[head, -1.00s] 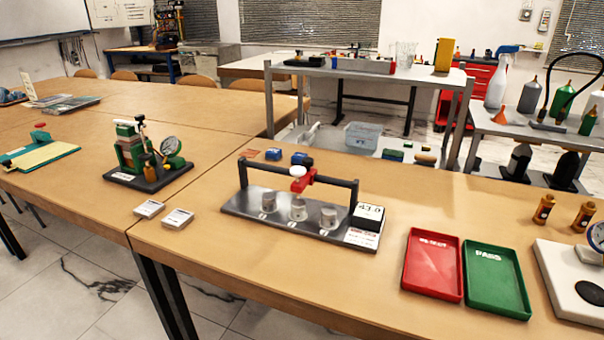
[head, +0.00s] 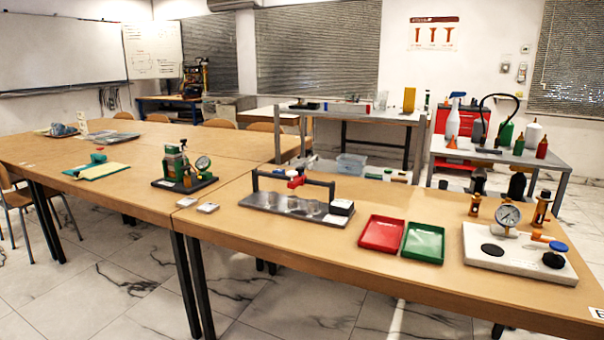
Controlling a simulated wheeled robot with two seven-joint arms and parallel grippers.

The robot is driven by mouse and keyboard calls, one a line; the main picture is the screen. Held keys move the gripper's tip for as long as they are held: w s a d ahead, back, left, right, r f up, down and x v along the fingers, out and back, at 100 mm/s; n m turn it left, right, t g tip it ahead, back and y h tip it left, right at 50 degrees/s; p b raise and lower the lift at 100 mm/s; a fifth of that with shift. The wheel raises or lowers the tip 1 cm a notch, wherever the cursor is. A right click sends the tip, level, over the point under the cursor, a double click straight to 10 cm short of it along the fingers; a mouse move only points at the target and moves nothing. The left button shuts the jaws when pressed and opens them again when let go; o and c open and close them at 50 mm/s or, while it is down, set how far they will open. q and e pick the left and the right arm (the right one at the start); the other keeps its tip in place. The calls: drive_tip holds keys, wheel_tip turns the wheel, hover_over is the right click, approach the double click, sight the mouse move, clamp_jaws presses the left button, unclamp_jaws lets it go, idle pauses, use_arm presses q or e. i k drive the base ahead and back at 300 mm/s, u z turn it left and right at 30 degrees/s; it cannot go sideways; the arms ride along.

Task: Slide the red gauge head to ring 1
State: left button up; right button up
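The red gauge head (head: 297,182) hangs on the dark rail (head: 271,175) of the gauge rig, near the middle of the rail. The rig's grey base plate (head: 260,203) lies on the wooden table and carries several short metal cylinders (head: 310,207) in a row under the rail. Ring numbers are too small to read. A small box with a white top (head: 342,207) sits at the right end of the base. Neither of my grippers is in view.
A red tray (head: 382,234) and a green tray (head: 424,243) lie right of the rig. A white gauge stand (head: 515,254) is farther right. Two small pale blocks (head: 208,208) and a green device (head: 180,172) are to the left. The table front is clear.

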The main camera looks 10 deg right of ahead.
sight(299, 180)
drive_tip(key=u, duration=0.7)
drive_tip(key=i, duration=1.7)
drive_tip(key=z, duration=0.5)
